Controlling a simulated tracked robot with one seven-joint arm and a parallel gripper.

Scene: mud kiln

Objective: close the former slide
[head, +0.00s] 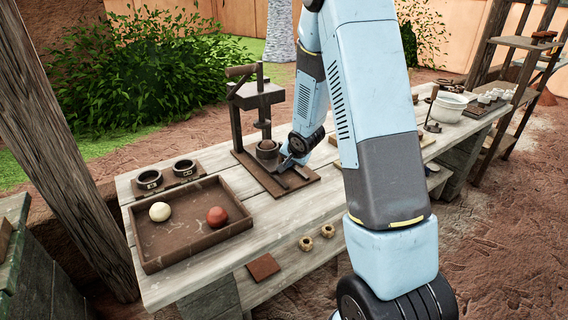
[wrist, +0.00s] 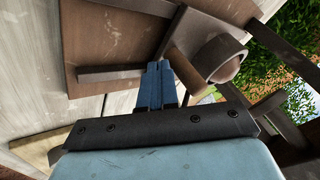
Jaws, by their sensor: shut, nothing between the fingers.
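The former (head: 258,98) is a dark wooden press with a lever, a post and a base board (head: 266,181), standing on the bench. A small round brown cup (head: 267,149) sits low under its head, on what looks like the slide. In the wrist view, the slide block (wrist: 190,35) carries the rounded cup (wrist: 218,58) above the base board (wrist: 115,45). My gripper (head: 287,166) is shut and empty, low over the base board at the slide's near side. Its fingertips in the wrist view (wrist: 160,68) are close beside the block; contact cannot be told.
A brown tray (head: 190,251) with a cream ball (head: 160,212) and a reddish ball (head: 217,217) lies left on the bench. Two dark rings (head: 167,176) sit behind it. A white bowl (head: 448,106) stands far right. My arm hides the middle bench.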

